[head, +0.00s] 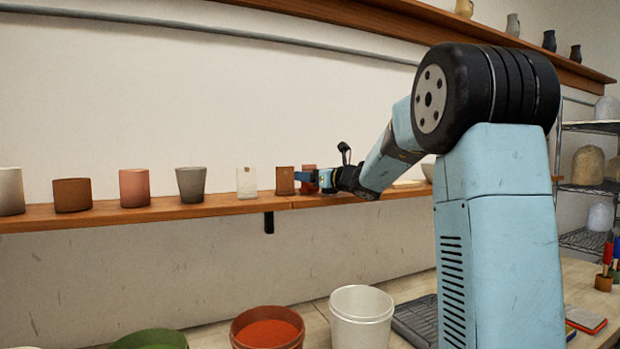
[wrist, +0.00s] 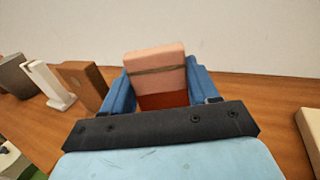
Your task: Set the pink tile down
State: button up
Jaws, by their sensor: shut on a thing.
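The pink tile (wrist: 155,62) stands upright between the two blue fingers of my gripper (wrist: 160,88) in the wrist view. It has a pink upper part, a brown band across it and a red lower part. My gripper is shut on it. In the head view my gripper (head: 311,178) is at the wooden wall shelf (head: 230,204), and the tile (head: 309,168) shows partly behind the blue fingers, looking reddish. The tile's lower edge is hidden by my gripper in the wrist view, so I cannot tell whether it touches the shelf.
A brown tile (head: 284,181) and a white tile (head: 246,182) stand just left of my gripper. A grey cup (head: 190,184) and other cups stand further left. In the wrist view, a pale block (wrist: 309,135) lies at the right, with bare shelf before it.

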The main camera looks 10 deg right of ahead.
jog(key=shift+f, duration=0.1)
jog(key=o, duration=1.2)
jog(key=shift+c, duration=0.2)
